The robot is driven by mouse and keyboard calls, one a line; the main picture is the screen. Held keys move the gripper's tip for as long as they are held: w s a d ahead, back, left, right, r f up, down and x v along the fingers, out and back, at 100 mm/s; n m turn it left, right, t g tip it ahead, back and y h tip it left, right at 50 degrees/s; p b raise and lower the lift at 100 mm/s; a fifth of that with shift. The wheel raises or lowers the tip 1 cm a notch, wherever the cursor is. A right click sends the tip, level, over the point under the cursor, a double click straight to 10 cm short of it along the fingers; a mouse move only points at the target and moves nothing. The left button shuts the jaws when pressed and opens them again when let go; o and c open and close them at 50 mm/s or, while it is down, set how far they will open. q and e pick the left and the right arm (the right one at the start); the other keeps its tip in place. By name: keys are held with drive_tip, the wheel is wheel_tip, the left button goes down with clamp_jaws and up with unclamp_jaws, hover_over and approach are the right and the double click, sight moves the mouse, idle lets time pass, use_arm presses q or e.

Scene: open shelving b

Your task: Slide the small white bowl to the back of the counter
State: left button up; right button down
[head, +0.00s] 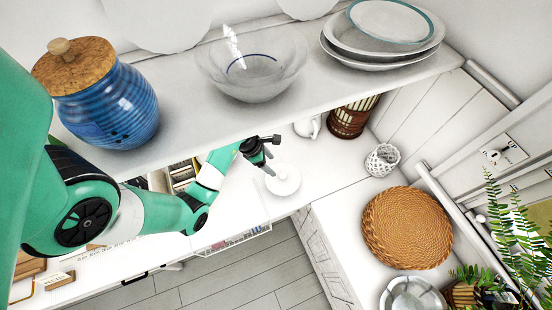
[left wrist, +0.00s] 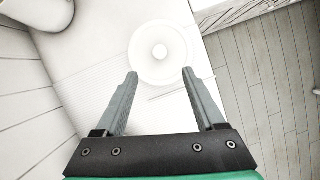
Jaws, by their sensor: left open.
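The small white bowl (head: 283,180) stands on the white counter (head: 335,173), near its front edge, under the upper shelf. In the left wrist view the bowl (left wrist: 158,54) is round, with a small raised middle, and lies just beyond the fingertips. My left gripper (head: 265,157) is beside and above the bowl in the head view. In the left wrist view its fingers (left wrist: 160,73) are open, with nothing held, and the bowl shows between and ahead of the tips. Whether a finger touches the bowl I cannot tell. My right gripper is not in view.
The upper shelf (head: 190,110) holds a blue jar (head: 110,108), a glass bowl (head: 255,75) and stacked plates (head: 383,35). A white jug (head: 308,126) and a brown drum-like container (head: 350,118) stand at the counter's back. A woven mat (head: 406,228) lies to the right.

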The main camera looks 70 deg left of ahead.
sight(283, 176)
use_arm(q)
drive_tip(key=b+x, duration=0.3)
drive_tip(key=x, duration=0.6)
drive_tip(key=shift+w+f, duration=0.1)
drive_tip(key=shift+f, duration=0.3)
drive_tip(key=shift+w+f+b, duration=0.35)
drive_tip(key=shift+f+b, duration=0.05)
drive_tip(key=shift+f, duration=0.2)
clamp_jaws()
